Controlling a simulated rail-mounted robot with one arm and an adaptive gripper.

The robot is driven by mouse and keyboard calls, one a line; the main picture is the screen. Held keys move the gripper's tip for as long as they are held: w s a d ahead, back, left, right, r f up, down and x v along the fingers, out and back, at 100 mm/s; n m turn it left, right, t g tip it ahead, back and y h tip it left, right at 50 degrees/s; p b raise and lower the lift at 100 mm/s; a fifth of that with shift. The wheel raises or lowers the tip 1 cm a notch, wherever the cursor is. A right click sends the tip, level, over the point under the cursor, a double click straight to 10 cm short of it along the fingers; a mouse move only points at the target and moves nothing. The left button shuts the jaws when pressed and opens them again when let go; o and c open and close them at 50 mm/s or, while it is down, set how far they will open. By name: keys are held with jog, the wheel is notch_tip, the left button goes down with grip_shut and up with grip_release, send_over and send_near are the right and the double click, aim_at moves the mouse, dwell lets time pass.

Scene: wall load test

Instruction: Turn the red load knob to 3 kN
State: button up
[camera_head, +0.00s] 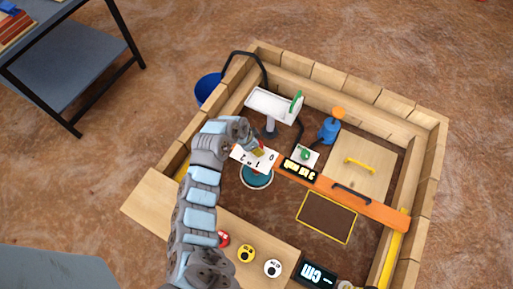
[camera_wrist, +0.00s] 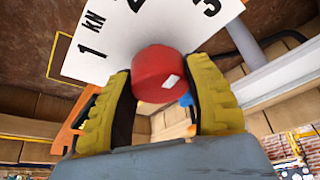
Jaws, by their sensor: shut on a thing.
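The red load knob (camera_wrist: 157,66) is round and sits between the two yellow fingers of my gripper (camera_wrist: 160,82) in the wrist view. The fingers are shut on its sides. A small white mark shows on the knob's face, at its lower right in that view. I cannot tell which number it stands for. Behind the knob is a white scale plate (camera_wrist: 92,48) with 1 kN, a partly hidden 2, and 3. In the head view the scale plate (camera_head: 243,157) lies beside my gripper (camera_head: 257,150), which mostly hides the knob.
An orange beam (camera_head: 380,206) with a black handle crosses the wooden frame. Red, yellow and white face discs (camera_head: 246,254) lie in front.

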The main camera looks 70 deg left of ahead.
jog(key=shift+f+m+h+b, duration=0.1)
jog(key=shift+m+h+b, duration=0.2)
jog(key=shift+m+b, duration=0.45)
jog(key=o, duration=1.2)
jog(key=v, duration=1.2)
jog(key=shift+w, duration=0.1)
